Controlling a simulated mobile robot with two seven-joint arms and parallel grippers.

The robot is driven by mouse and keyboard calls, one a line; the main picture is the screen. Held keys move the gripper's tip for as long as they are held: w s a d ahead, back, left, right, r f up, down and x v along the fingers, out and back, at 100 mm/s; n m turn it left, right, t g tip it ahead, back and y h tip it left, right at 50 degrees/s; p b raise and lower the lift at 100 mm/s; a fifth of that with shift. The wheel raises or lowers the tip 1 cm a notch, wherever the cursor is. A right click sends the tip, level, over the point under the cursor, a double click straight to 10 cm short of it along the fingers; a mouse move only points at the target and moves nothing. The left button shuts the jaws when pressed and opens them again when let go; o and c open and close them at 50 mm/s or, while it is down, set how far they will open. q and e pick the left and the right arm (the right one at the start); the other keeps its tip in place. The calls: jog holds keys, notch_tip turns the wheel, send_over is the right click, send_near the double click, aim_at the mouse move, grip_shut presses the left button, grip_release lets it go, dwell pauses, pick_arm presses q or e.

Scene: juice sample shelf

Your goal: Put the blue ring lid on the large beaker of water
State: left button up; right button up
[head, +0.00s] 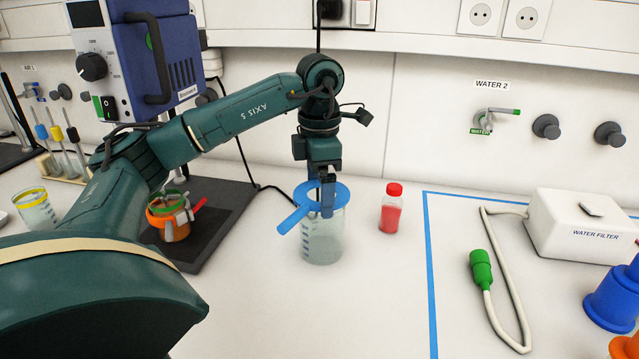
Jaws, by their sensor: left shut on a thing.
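The large beaker (323,245) is clear glass with water in it and stands upright on the white bench, in the middle of the head view. The blue ring lid (331,194) is at the beaker's rim, with its blue handle (293,219) pointing to the lower left. I cannot tell whether the lid is fully seated on the rim. My left gripper (326,210) reaches down from above and is shut on the lid; its fingers hide part of the lid and rim. My right gripper is not in view.
A red-capped bottle (391,210) stands just right of the beaker. A blue tape line (430,270) borders the water filter (585,225) and its green-tipped hose (481,270). An orange container (170,220) is on the dark base at left. Bench in front of the beaker is clear.

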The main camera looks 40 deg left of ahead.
pick_arm(q)
jog(key=shift+f, duration=0.45)
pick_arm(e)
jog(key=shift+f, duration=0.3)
pick_arm(q)
jog(key=o, duration=0.6)
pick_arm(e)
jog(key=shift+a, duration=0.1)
pick_arm(q)
notch_tip(320, 180, up, 13)
jog(key=p, duration=0.4)
jog(key=shift+r, duration=0.1)
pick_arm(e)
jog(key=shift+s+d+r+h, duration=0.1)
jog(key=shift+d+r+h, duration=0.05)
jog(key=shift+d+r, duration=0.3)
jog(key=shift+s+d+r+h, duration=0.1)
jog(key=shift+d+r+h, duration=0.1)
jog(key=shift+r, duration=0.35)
